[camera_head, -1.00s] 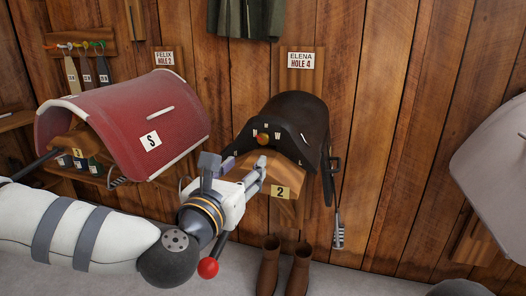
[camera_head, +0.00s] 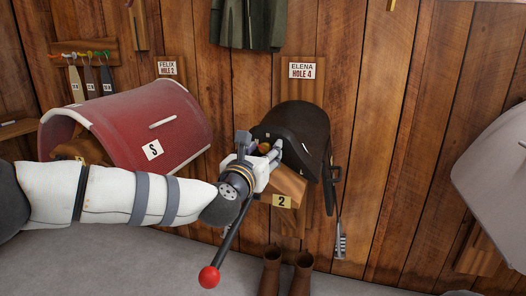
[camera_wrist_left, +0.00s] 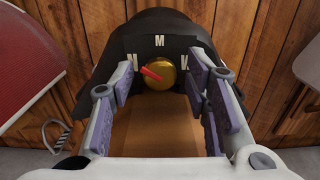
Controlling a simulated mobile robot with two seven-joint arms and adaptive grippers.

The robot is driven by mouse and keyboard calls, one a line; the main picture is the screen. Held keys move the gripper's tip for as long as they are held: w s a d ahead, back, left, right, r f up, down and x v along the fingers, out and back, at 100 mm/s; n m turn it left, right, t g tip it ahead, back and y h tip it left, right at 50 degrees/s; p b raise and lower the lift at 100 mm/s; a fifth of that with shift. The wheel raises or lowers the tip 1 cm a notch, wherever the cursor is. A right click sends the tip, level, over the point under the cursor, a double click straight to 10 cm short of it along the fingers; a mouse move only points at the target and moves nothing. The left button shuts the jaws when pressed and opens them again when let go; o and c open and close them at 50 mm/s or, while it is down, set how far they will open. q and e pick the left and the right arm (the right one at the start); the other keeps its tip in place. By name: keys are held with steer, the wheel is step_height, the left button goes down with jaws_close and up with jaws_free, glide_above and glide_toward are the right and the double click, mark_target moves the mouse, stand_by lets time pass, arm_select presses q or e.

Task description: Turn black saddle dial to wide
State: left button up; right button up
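The black saddle (camera_head: 306,128) sits on a wooden wall rack under the ELENA HOLE 4 sign. Its round gold dial (camera_wrist_left: 160,76) is on its front face, with a red pointer aimed up and left, toward the left letter, which looks like N. An M stands above the dial, and a W at right is partly hidden by a finger. My left gripper (camera_head: 263,150) is in front of the dial. In the left wrist view its two padded fingers (camera_wrist_left: 163,88) are spread either side of the dial, with nothing between them. Contact with the dial cannot be told. My right gripper is not in view.
A red saddle (camera_head: 135,125) marked S stands to the left, close above my left arm. A number 2 tag (camera_head: 282,201) is on the rack. Brown boots (camera_head: 286,270) stand below, and a pale grey saddle (camera_head: 495,185) is at far right.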

arm_select(q)
jaws_close()
steer(key=shift+m, duration=0.3)
steer(key=m, duration=0.4)
steer(key=shift+r+m, duration=0.1)
steer(key=shift+m, duration=0.3)
steer(key=m, duration=0.5)
steer(key=shift+m+p, duration=0.3)
steer(key=shift+p, duration=0.1)
steer(key=m, duration=0.3)
steer(key=shift+r+m+p, duration=0.15)
steer(key=shift+m+p, duration=0.15)
steer(key=shift+p, duration=0.05)
steer(key=m+p, duration=0.1)
steer(key=m, duration=0.2)
steer(key=shift+m, duration=0.3)
steer(key=m+p, duration=0.1)
steer(key=m, duration=0.4)
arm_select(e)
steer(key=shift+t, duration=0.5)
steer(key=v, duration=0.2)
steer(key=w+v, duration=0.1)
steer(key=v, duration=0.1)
arm_select(q)
steer(key=shift+a+m, duration=0.1)
steer(key=shift+m, duration=0.3)
